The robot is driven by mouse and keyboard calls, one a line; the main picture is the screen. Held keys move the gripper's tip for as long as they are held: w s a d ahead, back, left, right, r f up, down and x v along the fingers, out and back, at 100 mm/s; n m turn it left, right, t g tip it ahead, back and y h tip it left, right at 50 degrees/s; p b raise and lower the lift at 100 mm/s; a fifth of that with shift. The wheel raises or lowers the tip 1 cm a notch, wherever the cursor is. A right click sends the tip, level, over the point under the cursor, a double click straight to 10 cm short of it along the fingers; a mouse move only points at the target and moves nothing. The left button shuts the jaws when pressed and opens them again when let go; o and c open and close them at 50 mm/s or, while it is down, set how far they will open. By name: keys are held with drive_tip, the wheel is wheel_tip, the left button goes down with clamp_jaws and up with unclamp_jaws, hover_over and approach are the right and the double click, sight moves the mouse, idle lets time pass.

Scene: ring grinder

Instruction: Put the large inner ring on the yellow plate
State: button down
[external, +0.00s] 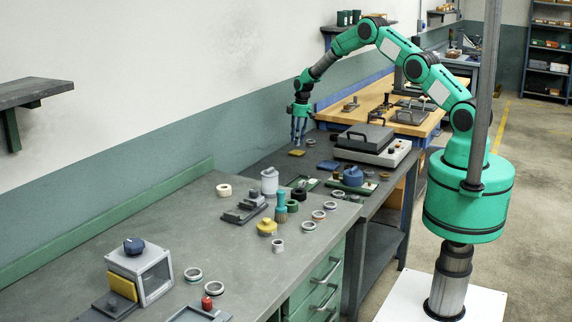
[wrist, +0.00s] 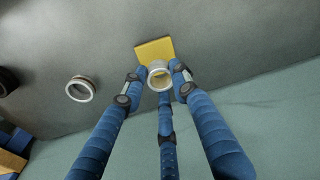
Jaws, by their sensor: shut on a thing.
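The yellow plate (external: 296,153) lies flat on the dark far bench, just below my gripper (external: 299,141). It also shows in the wrist view (wrist: 153,50), at the top centre beyond my fingertips. In the wrist view my gripper (wrist: 158,84) is shut on a pale metal ring (wrist: 158,68), held between the blue fingers. The ring overlaps the plate's near edge in that view, and yellow shows through its hole. It seems to be a little above the bench; I cannot tell the exact gap. In the external view the fingers hide the ring.
Another ring (wrist: 80,88) lies on the bench left of my fingers in the wrist view. A dark boxy device (external: 365,143) stands to the right of the plate. A blue pad (external: 328,165) lies near it. Several rings and parts crowd the nearer bench (external: 150,215).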

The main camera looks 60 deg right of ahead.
drive_tip(key=shift+f, duration=1.7)
drive_tip(key=shift+f, duration=0.1)
drive_tip(key=c, duration=1.4)
unclamp_jaws()
drive_tip(key=shift+o, duration=0.2)
wheel_tip(320, 180, up, 12)
drive_tip(key=s, duration=0.1)
drive_tip(key=shift+d, duration=0.3)
drive_tip(key=shift+s, duration=0.1)
